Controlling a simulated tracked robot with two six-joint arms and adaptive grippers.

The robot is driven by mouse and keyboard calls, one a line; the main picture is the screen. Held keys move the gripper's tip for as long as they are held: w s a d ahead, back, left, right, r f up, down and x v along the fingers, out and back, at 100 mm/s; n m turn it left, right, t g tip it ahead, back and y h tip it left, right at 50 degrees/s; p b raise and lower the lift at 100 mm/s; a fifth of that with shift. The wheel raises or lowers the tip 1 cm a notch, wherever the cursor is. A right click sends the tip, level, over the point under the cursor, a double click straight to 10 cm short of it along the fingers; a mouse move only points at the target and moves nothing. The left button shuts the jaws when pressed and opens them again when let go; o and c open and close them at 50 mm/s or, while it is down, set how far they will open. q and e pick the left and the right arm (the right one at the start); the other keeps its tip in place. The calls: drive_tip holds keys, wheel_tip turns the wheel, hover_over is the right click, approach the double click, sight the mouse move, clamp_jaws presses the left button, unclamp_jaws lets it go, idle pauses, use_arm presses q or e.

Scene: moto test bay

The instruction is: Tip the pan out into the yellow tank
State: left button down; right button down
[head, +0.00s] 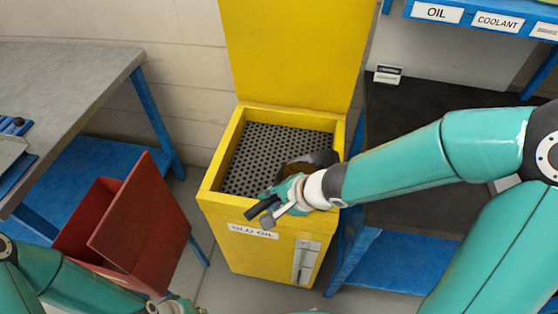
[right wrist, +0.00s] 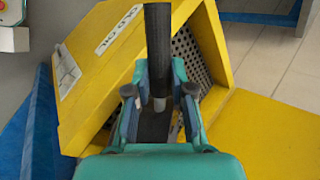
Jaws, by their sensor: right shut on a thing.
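The yellow tank (head: 262,258), labelled OLD OIL, stands in the middle of the head view with its lid (head: 295,50) up and a perforated grate (head: 265,150) in its top. My right gripper (head: 280,203) is over the tank's front right rim, shut on the black handle of the pan (head: 324,158). The pan is over the right part of the grate, partly hidden by my wrist; it looks tilted, and a brown patch shows at it. In the right wrist view the handle (right wrist: 158,45) runs between the fingers. My left gripper (head: 175,306) is barely in view at the bottom edge, its jaws not readable.
A red bin (head: 145,220) with a slanted lid stands left of the tank. A grey-topped blue bench (head: 75,75) is at the left. A dark-topped blue bench (head: 420,110) is close on the right, below a blue shelf labelled OIL and COOLANT (head: 490,22).

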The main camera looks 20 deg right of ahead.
use_arm(q)
drive_tip(key=shift+d+p+v, duration=0.15)
drive_tip(key=shift+p+v, duration=0.65)
drive_tip(key=shift+d+p+v, duration=0.1)
drive_tip(key=shift+p+v, duration=0.65)
drive_tip(key=shift+v, duration=0.1)
